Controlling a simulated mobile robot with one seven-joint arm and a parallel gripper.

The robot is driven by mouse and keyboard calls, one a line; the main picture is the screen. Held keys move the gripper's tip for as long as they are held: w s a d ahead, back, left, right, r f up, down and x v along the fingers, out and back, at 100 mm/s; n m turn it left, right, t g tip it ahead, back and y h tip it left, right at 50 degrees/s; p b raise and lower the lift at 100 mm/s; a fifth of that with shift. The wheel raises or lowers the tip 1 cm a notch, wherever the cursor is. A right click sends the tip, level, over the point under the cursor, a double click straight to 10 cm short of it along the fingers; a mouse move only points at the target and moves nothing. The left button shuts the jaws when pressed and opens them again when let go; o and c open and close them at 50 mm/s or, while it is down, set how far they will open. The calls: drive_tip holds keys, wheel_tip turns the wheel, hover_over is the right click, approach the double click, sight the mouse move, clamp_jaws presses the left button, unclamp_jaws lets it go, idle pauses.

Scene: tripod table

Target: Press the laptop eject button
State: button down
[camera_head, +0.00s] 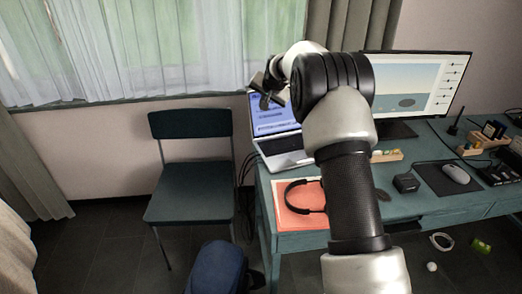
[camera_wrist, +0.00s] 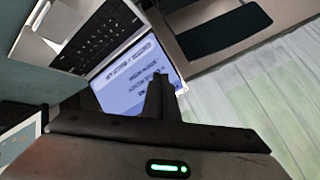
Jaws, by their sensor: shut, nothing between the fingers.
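The laptop (camera_head: 285,146) stands open on the left end of the desk, its screen lit blue with a window of small text. My gripper (camera_head: 264,98) is in front of the upper part of that screen and hides some of it. In the wrist view, the fingers (camera_wrist: 158,82) are shut and empty, and overlap the lit laptop screen (camera_wrist: 128,78). The laptop keyboard (camera_wrist: 95,42) shows up and left of them. I cannot tell whether the fingers touch the screen. I cannot make out an eject button.
The teal desk (camera_head: 400,206) carries a large monitor (camera_head: 425,80), headphones (camera_head: 290,195) on an orange mat (camera_head: 300,217), and a mouse (camera_head: 456,174). A teal chair (camera_head: 190,207) stands left of the desk, with a dark blue bag (camera_head: 215,270) in front. Curtains (camera_head: 150,50) hang behind.

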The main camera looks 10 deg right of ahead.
drive_tip(key=m+b, duration=0.1)
hover_over(262, 145)
drive_tip(key=s, duration=0.2)
wheel_tip(262, 145, down, 9)
drive_tip(key=shift+w+d+f, duration=0.1)
drive_tip(key=shift+w+f, duration=0.1)
drive_tip(key=shift+w, duration=0.05)
drive_tip(key=shift+f+b, duration=0.15)
drive_tip(key=shift+b, duration=0.15)
drive_tip(key=shift+f+b, duration=2.45)
drive_tip(key=shift+f, duration=1.8)
drive_tip(key=shift+f+b, duration=0.35)
drive_tip(key=shift+f, duration=0.1)
drive_tip(key=shift+f, duration=0.3)
drive_tip(key=shift+r, duration=0.75)
